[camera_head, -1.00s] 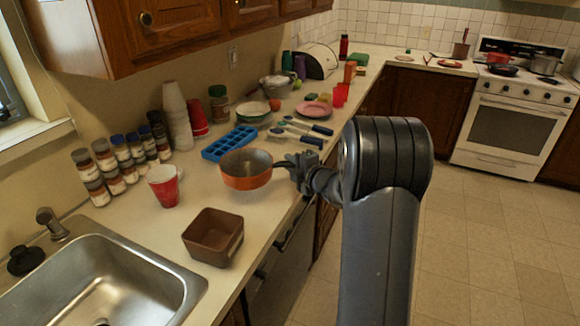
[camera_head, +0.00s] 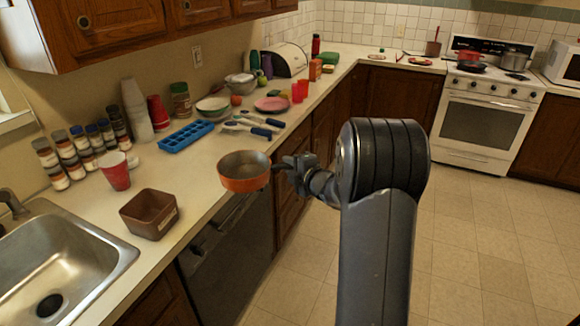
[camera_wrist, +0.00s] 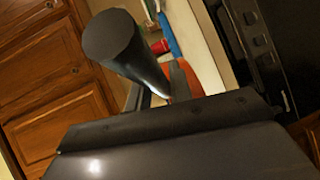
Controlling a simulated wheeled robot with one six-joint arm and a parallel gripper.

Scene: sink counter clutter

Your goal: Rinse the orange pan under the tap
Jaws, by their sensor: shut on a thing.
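The orange pan (camera_head: 244,172) is in the head view, level and upright, at the counter's front edge, over the dishwasher front. The tap (camera_head: 14,203) is at the left edge, partly cut off.
A brown square bowl (camera_head: 150,213) and a red cup (camera_head: 116,170) stand between the sink and the pan. A blue tray (camera_head: 186,136), spice jars (camera_head: 75,155) and stacked cups (camera_head: 137,110) are behind. The floor to the right is clear.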

